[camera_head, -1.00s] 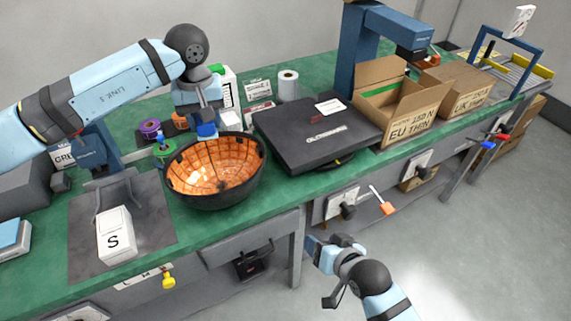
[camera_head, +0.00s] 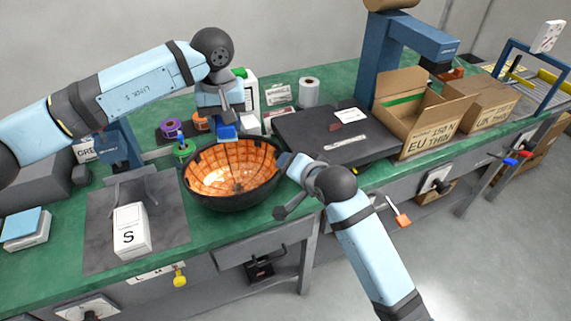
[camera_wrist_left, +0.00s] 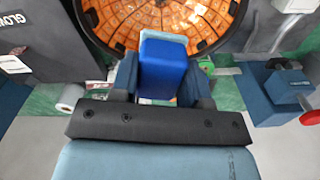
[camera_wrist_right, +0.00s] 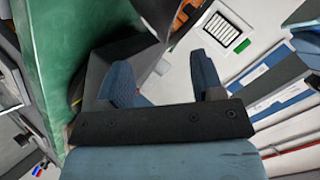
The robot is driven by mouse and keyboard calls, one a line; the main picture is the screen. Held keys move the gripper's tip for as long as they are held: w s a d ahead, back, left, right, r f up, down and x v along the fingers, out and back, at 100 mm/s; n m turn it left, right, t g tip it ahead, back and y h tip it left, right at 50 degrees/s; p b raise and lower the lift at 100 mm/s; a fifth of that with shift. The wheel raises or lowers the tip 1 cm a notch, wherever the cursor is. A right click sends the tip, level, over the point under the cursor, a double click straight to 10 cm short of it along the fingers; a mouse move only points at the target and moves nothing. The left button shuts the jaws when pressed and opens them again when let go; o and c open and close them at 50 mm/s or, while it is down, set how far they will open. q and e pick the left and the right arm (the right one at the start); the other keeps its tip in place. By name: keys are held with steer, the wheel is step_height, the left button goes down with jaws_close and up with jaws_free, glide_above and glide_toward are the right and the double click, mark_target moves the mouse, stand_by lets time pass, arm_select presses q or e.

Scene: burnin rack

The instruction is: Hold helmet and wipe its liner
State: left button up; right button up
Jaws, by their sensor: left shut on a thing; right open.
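The helmet (camera_head: 232,203) lies open side up on the green bench, a dark shell with an orange padded liner (camera_head: 225,178). My left gripper (camera_head: 226,124) is shut on a blue wiping block (camera_head: 228,133) at the helmet's far rim. In the left wrist view the block (camera_wrist_left: 163,68), with a pale blue face, sits between the fingers with the liner (camera_wrist_left: 160,22) beyond it; whether it touches the liner I cannot tell. My right gripper (camera_head: 291,166) is open beside the helmet's right rim. In the right wrist view its fingers (camera_wrist_right: 165,80) are apart, with a dark edge just ahead.
A black flat case (camera_head: 330,145) lies right of the helmet, with open cardboard boxes (camera_head: 430,122) beyond. A white box marked S (camera_head: 130,232) stands on a grey mat (camera_head: 165,240) at left. Spools (camera_head: 172,128) and a white roll (camera_head: 309,92) stand behind.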

steer(key=x, duration=0.6)
steer(key=shift+w+f, duration=0.15)
steer(key=shift+w, duration=0.1)
steer(key=shift+a, duration=0.1)
jaws_close()
stand_by(1.1)
